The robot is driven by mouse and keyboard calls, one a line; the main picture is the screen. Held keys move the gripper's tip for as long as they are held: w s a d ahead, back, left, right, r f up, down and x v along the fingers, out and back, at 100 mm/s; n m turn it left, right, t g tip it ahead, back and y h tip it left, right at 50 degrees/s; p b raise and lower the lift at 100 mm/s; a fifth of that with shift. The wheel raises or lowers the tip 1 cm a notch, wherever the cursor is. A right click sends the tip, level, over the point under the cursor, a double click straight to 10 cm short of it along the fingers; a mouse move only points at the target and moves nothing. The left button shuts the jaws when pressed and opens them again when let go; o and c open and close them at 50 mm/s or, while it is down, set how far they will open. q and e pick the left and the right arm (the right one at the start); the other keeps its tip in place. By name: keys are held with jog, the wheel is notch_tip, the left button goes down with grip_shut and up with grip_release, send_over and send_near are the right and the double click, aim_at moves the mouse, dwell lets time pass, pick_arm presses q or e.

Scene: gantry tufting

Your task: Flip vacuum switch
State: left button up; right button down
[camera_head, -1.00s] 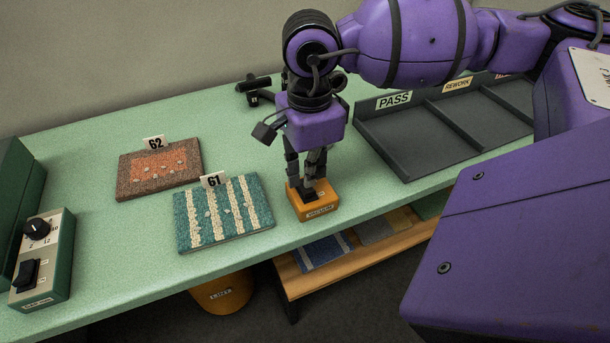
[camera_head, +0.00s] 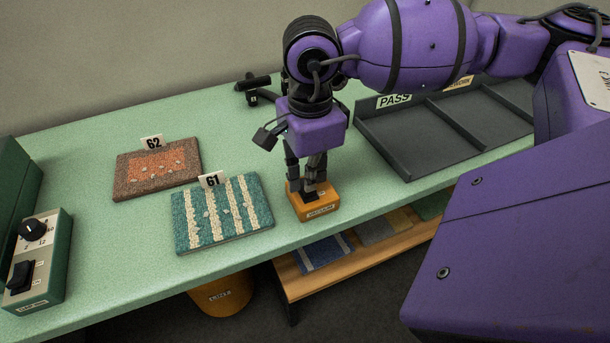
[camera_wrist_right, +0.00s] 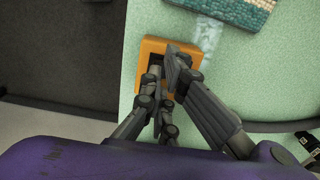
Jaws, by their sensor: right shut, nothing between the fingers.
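The orange switch box (camera_head: 318,212) sits near the front edge of the green bench, with a small label on its front face. A dark rocker shows partly on its top. My right gripper (camera_head: 311,188) points down with its fingertips at the top of this box; the fingers are shut and hold nothing. In the right wrist view the orange box (camera_wrist_right: 146,48) lies under the shut fingers (camera_wrist_right: 174,62), which hide most of its top. I cannot tell which way the switch is set. My left gripper is not in view.
A striped teal sample (camera_head: 222,222) marked 61 and a brown-orange sample (camera_head: 158,172) marked 62 lie left of the box. A green control box (camera_head: 42,262) with knob and rocker stands at the far left. Grey PASS and REWORK trays (camera_head: 400,135) stand at the right.

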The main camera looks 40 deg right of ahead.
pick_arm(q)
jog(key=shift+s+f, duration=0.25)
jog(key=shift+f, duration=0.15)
pick_arm(e)
jog(key=shift+f, duration=0.45)
jog(key=shift+r+p, duration=1.45)
jog(key=shift+r, duration=2.15)
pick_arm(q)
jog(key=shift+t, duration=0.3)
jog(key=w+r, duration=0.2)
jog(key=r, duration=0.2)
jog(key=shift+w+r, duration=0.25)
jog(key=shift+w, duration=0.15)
pick_arm(e)
jog(key=shift+f, duration=0.1)
